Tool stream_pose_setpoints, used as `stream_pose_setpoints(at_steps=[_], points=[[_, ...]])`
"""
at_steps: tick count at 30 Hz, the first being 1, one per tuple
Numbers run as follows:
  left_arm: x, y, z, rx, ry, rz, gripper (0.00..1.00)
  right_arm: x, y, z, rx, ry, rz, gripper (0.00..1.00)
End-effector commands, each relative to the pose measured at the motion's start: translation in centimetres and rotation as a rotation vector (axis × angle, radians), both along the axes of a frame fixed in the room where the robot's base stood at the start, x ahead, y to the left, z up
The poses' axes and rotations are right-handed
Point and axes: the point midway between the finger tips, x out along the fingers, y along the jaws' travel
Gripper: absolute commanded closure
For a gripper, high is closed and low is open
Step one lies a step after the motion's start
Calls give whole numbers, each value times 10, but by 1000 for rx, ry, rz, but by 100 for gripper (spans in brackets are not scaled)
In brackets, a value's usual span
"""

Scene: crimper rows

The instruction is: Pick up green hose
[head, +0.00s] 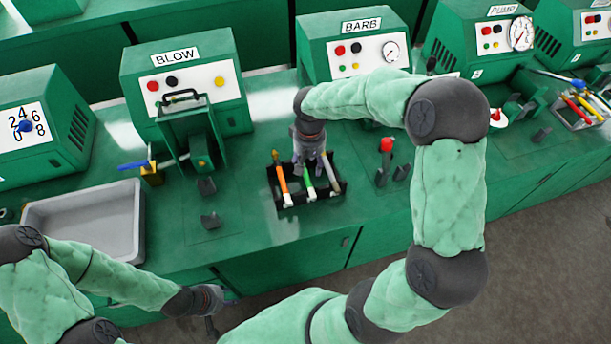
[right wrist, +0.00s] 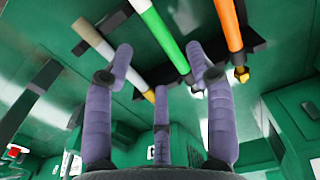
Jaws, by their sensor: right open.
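A grey tray (head: 138,225) lies on the counter at left. The BLOW machine (head: 190,85) and BARB machine (head: 352,50) stand behind. A red-topped lever (head: 386,150) is right of the rack.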

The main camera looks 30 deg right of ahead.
Motion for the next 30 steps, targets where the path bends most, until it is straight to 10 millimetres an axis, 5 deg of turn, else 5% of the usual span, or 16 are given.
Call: stream_pose_setpoints(at_steps=[15,23,30], points=[[0,0,-22,0,0,0,60,4,0,-55,0,1,0,44],[0,0,-21,0,0,0,60,4,0,-58,0,-1,0,44],[0,0,-21,0,0,0,60,4,0,-58,0,-1,0,100]])
